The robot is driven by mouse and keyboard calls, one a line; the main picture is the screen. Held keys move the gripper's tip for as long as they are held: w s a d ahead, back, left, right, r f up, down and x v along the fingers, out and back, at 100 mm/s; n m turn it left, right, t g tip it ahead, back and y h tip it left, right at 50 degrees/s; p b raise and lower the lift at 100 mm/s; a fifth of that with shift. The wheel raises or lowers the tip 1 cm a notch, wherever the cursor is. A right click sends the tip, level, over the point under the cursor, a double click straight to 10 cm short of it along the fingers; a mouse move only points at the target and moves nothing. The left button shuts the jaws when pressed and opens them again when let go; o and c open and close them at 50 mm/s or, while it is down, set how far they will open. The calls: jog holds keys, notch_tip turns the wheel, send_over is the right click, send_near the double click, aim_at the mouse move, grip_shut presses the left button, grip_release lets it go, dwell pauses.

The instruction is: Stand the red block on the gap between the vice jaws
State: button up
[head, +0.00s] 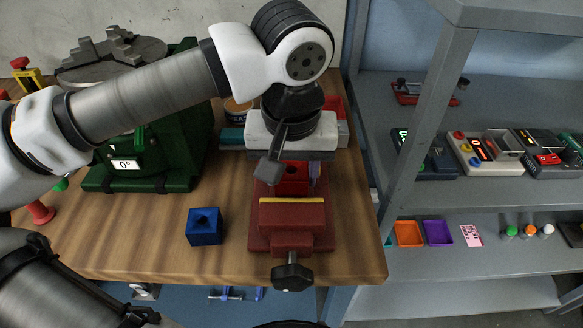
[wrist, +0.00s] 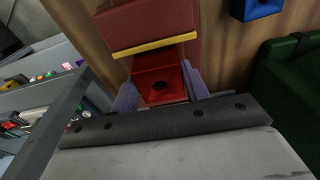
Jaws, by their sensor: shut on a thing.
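The red block (head: 292,179), with a dark hole in its top, is held in my gripper (wrist: 160,88). The block also shows in the wrist view (wrist: 158,72), between the two purple fingers, which are shut on its sides. The red vice (head: 291,222) stands near the table's front edge, with a yellow strip along its near jaw and a black knob in front. The block is just behind that strip, upright as far as I can see. My gripper hides the far jaw and the gap, so I cannot tell whether the block touches the vice.
A blue block (head: 204,226) with a hole stands left of the vice. A green machine (head: 150,150) stands at the back left. A grey shelf (head: 480,200) with trays and devices is on the right. Bare wooden table (head: 120,235) lies at the front left.

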jog(key=shift+f+b, duration=0.55)
jog(key=shift+b, duration=0.1)
dwell(1.0)
dwell(0.4)
jog(key=o, duration=1.6)
jog(key=shift+r+p, duration=1.95)
jog(key=shift+r, duration=1.05)
